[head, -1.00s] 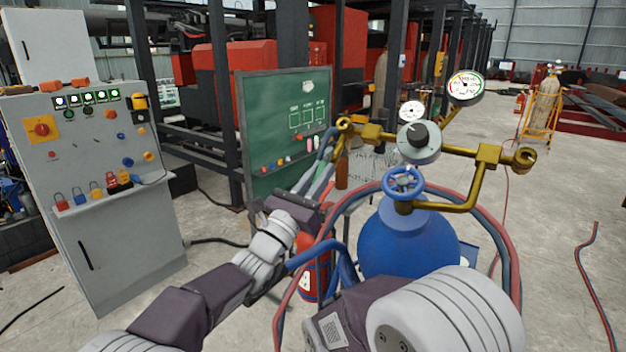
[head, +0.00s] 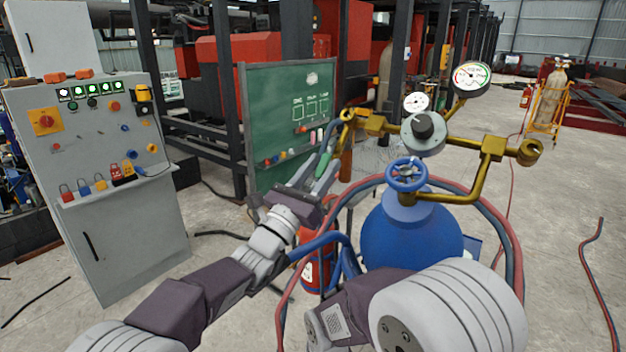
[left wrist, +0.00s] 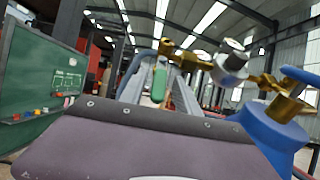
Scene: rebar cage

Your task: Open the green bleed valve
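In the left wrist view the green handle (left wrist: 159,85) shows between my two grey fingers (left wrist: 160,92), which are apart. I cannot tell whether either finger touches it. Part of the handle is hidden by the fingers in the head view. My right arm crosses the bottom of the head view, but its gripper is out of sight.
A blue handwheel (head: 406,175), a regulator knob (head: 424,127) and gauges (head: 471,77) sit just right of the manifold's left end. Red and blue hoses (head: 484,212) loop around the cylinder. A green board (head: 288,115) stands behind, a grey control cabinet (head: 128,235) at left.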

